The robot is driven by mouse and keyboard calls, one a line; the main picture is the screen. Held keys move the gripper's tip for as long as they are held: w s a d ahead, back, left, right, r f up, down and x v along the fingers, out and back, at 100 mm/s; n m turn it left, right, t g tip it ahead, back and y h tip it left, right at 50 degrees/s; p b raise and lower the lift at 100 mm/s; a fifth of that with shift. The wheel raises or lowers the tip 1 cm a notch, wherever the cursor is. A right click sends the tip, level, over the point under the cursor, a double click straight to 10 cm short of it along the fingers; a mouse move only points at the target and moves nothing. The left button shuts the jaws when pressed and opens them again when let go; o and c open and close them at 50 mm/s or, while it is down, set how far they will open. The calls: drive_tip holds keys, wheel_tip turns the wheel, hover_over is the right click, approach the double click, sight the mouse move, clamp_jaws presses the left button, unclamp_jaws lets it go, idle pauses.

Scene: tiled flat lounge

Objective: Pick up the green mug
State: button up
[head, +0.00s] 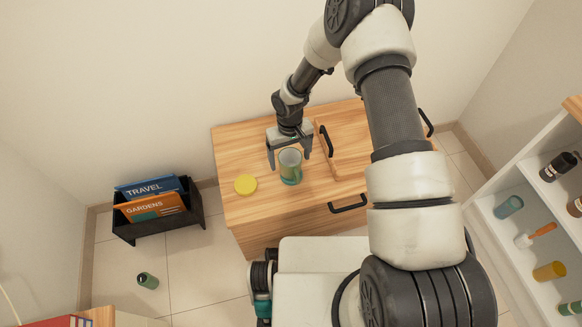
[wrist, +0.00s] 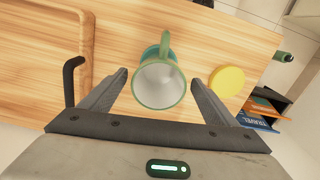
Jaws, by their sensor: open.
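The green mug (head: 290,167) stands upright on a wooden cabinet top (head: 236,151) in the head view. In the wrist view the mug (wrist: 160,84) has a pale inside and a green rim, with its handle pointing away from my gripper. My gripper (head: 289,162) reaches down over the cabinet, with one finger on each side of the mug. In the wrist view my gripper (wrist: 160,77) is open, and gaps show between both fingers and the mug. The fingertips' height against the mug is hard to tell.
A yellow disc (head: 246,184) lies left of the mug. A wooden tray (head: 344,134) with black handles sits close on its right. A black magazine rack (head: 160,224) stands on the floor at left, near a green bottle (head: 148,281). White shelves (head: 512,232) stand at right.

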drive_tip(key=f, duration=0.2)
drive_tip(key=f+b, duration=0.1)
drive_tip(key=f, duration=0.2)
drive_tip(key=shift+s+d, duration=0.15)
drive_tip(key=shift+s, duration=0.05)
drive_tip(key=shift+r, duration=0.1)
drive_tip(key=shift+c, duration=0.3)
